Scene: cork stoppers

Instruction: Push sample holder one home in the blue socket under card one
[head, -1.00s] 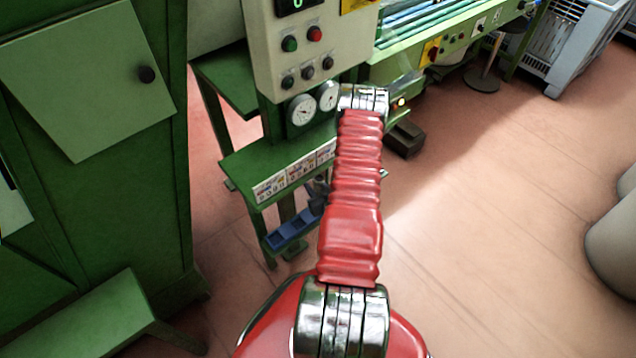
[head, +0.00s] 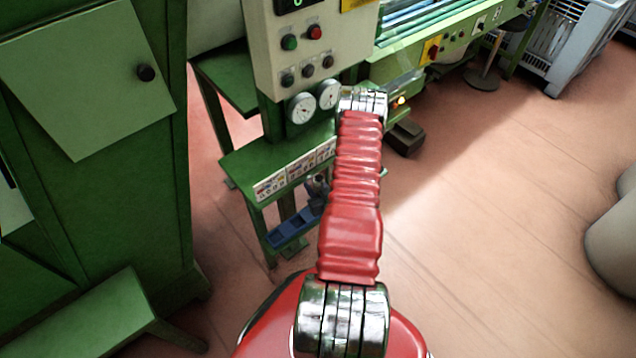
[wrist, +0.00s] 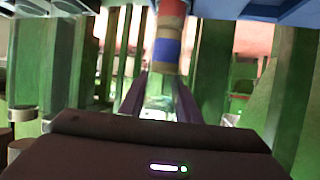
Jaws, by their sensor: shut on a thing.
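The sample holder (wrist: 168,48), a cylinder with red, pale and blue bands, stands upright at the far end of my gripper (wrist: 163,80) in the wrist view. My gripper's dark purple fingers are shut on its lower part. Its top is cut off by the picture edge. A blue edge (wrist: 292,13) shows at the upper right, near the holder. In the head view the blue socket row (head: 288,230) hangs under the green bench, partly hidden by my arm. Cards (head: 270,188) line the bench front above it; their print is too small to read.
The green bench (head: 240,160) carries gauges (head: 302,108) and a button panel (head: 305,50) above the sockets. Its legs stand close around the sockets. A green cabinet (head: 90,150) is at the left. Open floor (head: 480,220) lies to the right.

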